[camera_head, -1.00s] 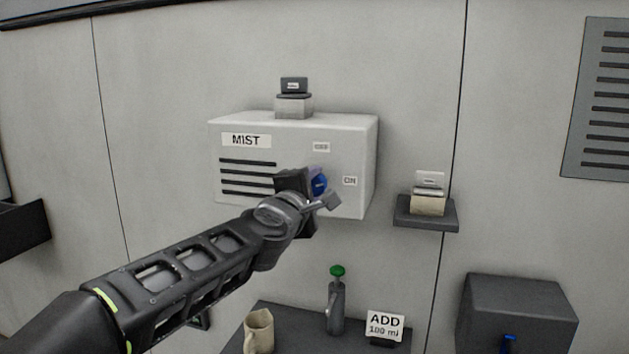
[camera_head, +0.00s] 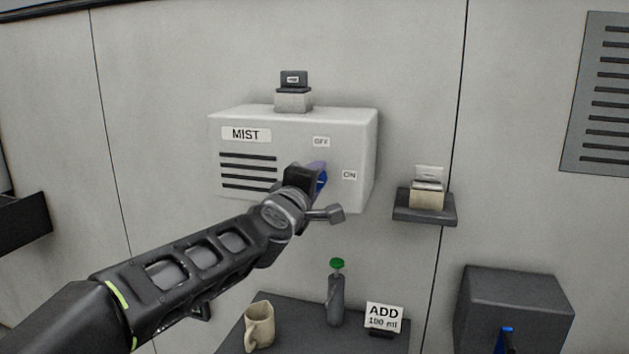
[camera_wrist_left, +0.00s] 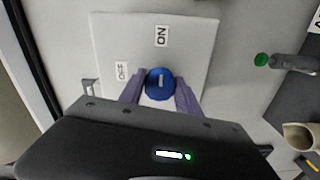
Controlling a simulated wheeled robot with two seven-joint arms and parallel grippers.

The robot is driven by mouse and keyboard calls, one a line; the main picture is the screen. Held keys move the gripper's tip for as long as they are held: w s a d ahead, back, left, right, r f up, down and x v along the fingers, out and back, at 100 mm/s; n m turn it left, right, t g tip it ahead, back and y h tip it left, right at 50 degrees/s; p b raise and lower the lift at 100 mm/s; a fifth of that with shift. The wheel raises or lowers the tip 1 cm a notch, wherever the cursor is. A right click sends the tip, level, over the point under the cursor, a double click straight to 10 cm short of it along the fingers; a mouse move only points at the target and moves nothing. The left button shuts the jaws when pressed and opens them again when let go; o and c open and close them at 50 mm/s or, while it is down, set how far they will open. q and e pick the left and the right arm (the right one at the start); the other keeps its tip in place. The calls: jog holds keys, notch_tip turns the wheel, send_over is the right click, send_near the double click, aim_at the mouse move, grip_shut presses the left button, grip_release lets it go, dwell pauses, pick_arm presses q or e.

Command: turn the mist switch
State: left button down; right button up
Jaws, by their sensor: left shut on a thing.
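A white box (camera_head: 350,125) labelled MIST hangs on the wall. Its front carries a round blue knob (camera_head: 322,181), with an OFF label (camera_head: 321,142) above it and an ON label (camera_head: 349,175) to its right. My left gripper (camera_head: 316,172) is at the knob and hides most of it in the head view. In the left wrist view its purple-grey fingers lie on both sides of the knob (camera_wrist_left: 160,84), closed on it. A pale mark on the knob is roughly in line with the ON label (camera_wrist_left: 161,36) there. My right gripper is not in view.
A small block (camera_head: 293,101) stands on top of the box. A wall shelf (camera_head: 424,207) with a small block is to the right. Below are a beige mug (camera_head: 260,326), a grey bottle with a green top (camera_head: 336,298) and an ADD 100 ml sign (camera_head: 384,317).

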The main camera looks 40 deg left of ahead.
pick_arm(q)
jog(key=c, duration=0.9)
grip_release()
jog(key=shift+o, duration=0.2)
jog(key=v, duration=0.7)
jog(key=shift+s+d, duration=0.15)
jog(key=shift+s, duration=0.25)
